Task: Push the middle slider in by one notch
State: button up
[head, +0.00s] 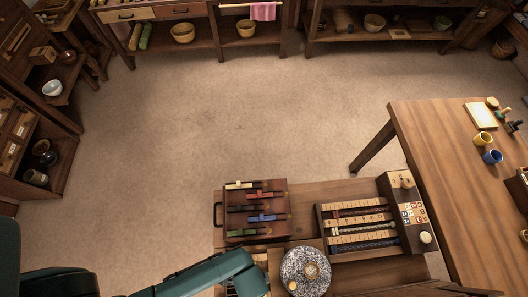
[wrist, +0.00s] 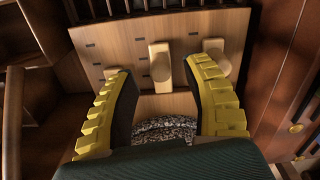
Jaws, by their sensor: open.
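In the wrist view a pale wooden board (wrist: 205,20) carries three wooden sliders and short dark notch marks. The middle slider (wrist: 160,66) is a light upright block between my fingers, with no clear contact. The left slider (wrist: 115,71) is partly hidden behind my left finger. The right slider (wrist: 213,46) sits higher in the picture, just beyond my right fingertip. My gripper (wrist: 161,72) is open, its yellow ribbed fingers with dark pads spread to either side of the middle slider. In the head view my teal arm reaches the low bench, and the sliders cannot be made out.
A speckled round stone (head: 300,270) stands on the low bench; it also shows between my fingers in the wrist view (wrist: 165,127). A box with coloured bars (head: 235,209) and a rack of rods (head: 340,222) are nearby. A table (head: 440,150) stands at right. The floor behind is clear.

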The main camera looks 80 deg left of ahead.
jog(key=shift+w+f, duration=0.1)
jog(key=shift+f, duration=1.45)
grip_shut()
